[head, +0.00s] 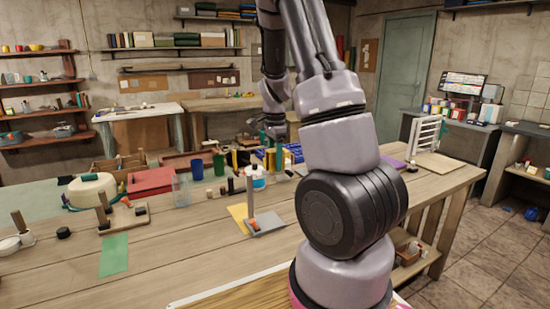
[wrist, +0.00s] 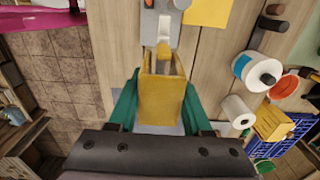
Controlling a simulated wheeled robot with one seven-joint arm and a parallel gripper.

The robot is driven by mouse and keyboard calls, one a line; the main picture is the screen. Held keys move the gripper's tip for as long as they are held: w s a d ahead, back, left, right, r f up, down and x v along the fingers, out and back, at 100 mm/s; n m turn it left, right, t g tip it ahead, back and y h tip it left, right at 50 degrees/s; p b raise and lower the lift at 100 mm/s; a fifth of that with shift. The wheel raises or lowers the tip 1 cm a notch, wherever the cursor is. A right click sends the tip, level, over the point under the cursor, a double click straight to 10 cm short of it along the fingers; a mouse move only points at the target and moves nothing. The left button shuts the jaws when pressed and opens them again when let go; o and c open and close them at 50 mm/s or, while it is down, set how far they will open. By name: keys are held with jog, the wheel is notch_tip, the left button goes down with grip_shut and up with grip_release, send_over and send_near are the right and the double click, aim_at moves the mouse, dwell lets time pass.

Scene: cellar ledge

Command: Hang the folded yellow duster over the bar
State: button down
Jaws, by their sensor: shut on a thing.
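The folded yellow duster (wrist: 160,105) is held between the green fingers of my gripper (wrist: 158,108). In the head view the duster (head: 271,160) hangs below my gripper (head: 275,150), over the far part of the bench. A grey stand (wrist: 166,25) with an upright post lies just beyond the duster's far end in the wrist view. In the head view the stand (head: 265,224) is nearer the camera than the duster. I take its upper part as the bar; its shape is unclear. Whether duster and bar touch, I cannot tell.
Blue and green cups (head: 197,169) are to the left, and a blue crate (wrist: 293,130) shows at right in the wrist view. A yellow sheet (head: 238,214) lies beside the stand.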

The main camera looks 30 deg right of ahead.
aim_at(275, 175)
jog(key=shift+f, duration=2.9)
jog(key=shift+f, duration=0.6)
dwell(0.4)
grip_release()
jog(key=shift+r, duration=0.1)
dwell(0.4)
jog(key=shift+r, duration=2.9)
jog(key=shift+r, duration=0.1)
